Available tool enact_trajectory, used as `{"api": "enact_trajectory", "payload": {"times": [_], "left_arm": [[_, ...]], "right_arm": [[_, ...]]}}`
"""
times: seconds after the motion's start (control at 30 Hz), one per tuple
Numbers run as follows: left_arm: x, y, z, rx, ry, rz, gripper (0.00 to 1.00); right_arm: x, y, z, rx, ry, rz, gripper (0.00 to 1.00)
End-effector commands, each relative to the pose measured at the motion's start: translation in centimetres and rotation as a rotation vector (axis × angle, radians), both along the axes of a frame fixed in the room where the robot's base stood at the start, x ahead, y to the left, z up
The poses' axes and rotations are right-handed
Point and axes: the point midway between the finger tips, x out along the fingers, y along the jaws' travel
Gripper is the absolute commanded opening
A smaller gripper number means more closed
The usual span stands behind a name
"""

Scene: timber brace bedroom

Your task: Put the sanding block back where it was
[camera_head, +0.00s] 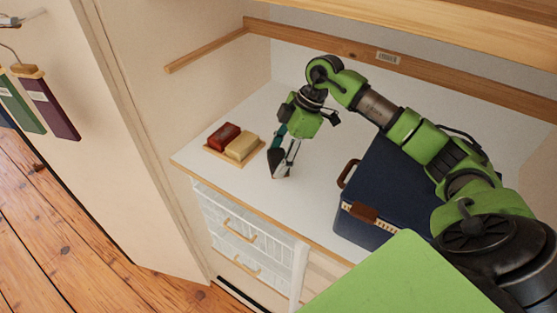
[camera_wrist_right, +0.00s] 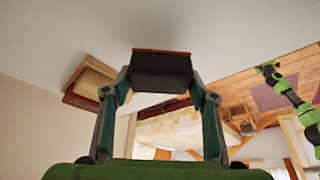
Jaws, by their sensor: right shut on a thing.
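My right gripper (camera_head: 281,170) is shut on a dark block with a brown edge, which looks like the sanding block (camera_wrist_right: 161,72). In the head view the gripper points down over the white desk top, right of a small wooden tray (camera_head: 233,160). I cannot tell whether the block touches the desk. The tray also shows at the upper left of the wrist view (camera_wrist_right: 68,98). A green arm at the right of that view looks like my left one; its gripper (camera_wrist_right: 268,70) is too small to read.
A navy case (camera_head: 375,190) with brown handles stands on the desk (camera_head: 315,205) to the right, under my right arm. A wooden rail runs along the wall behind. White drawers (camera_head: 240,235) are below the front edge. Desk around the gripper is clear.

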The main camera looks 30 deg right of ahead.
Motion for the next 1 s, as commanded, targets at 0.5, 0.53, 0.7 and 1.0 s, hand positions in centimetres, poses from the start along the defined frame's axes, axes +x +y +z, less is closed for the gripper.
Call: {"api": "enact_trajectory", "payload": {"times": [0.5,0.53,0.7,1.0], "left_arm": [[-1.1,-1.0,0.4,-0.01,0.017,-0.004,0.4],[-1.0,-0.9,0.5,-0.01,0.015,-0.004,0.4],[-0.7,-0.6,0.5,-0.007,0.011,-0.004,0.4],[-0.6,-0.4,0.4,-0.005,0.009,-0.003,0.4]], "right_arm": [[0.0,0.0,-2.4,0.0,0.0,-0.001,0.56],[0.0,0.0,-2.4,0.0,0.0,-0.001,0.63],[0.0,0.0,-2.4,0.0,0.0,-0.001,0.7],[0.0,-0.2,-1.7,-0.001,-0.001,-0.002,0.7]]}}
